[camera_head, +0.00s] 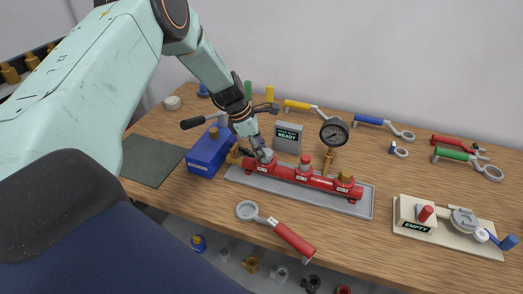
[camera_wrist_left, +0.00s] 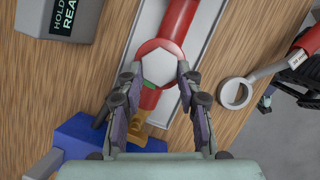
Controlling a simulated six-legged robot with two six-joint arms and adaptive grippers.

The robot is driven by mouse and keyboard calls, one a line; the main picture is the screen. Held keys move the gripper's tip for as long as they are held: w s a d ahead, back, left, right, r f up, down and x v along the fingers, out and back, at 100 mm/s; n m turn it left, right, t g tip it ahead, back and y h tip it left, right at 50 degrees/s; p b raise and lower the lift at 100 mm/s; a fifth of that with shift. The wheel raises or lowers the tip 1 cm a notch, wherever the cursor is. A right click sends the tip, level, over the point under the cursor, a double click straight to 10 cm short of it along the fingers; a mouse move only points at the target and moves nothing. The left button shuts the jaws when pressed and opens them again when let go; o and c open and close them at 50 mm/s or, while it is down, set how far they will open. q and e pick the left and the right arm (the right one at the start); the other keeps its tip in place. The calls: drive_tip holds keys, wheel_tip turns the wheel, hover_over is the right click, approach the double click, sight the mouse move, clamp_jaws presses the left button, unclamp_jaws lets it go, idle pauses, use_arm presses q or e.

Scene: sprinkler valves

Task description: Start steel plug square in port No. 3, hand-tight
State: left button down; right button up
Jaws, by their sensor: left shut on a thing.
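The red manifold (camera_head: 322,182) lies in a grey tray (camera_head: 350,208) on the bench, with several fittings along its top. My left gripper (camera_head: 264,155) is over its left-hand fitting, pointing down. In the left wrist view the gripper (camera_wrist_left: 158,74) is shut on a grey hexagonal steel plug (camera_wrist_left: 162,66), one finger at each side. The plug sits over a round red port (camera_wrist_left: 143,48), looking roughly centred and level. The thread under it is hidden, and I cannot read the port's number. My right gripper is in neither view.
A blue pump box (camera_head: 207,152) stands just left of the manifold, and a pressure gauge (camera_head: 334,131) rises behind it. A red-handled strap wrench (camera_head: 283,231) lies in front. A cream fixture marked EMPTY (camera_head: 448,230) is at the right. Several coloured wrenches line the back.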

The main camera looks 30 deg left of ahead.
use_arm(q)
drive_tip(key=shift+f+m+g+b, duration=0.2)
drive_tip(key=shift+m+g+b, duration=0.15)
drive_tip(key=shift+m, duration=0.45)
drive_tip(key=shift+r+m, duration=0.1)
drive_tip(key=shift+m, duration=0.2)
drive_tip(key=shift+w+f+m+g+h+b, duration=0.1)
drive_tip(key=shift+f+m+g+h+b, duration=0.2)
drive_tip(key=shift+m+b, duration=0.55)
drive_tip(key=shift+r+m+b, duration=0.15)
drive_tip(key=shift+m+b, duration=0.3)
drive_tip(key=shift+b, duration=0.05)
drive_tip(key=shift+m+g, duration=0.25)
drive_tip(key=shift+m, duration=0.05)
drive_tip(key=shift+r, duration=0.1)
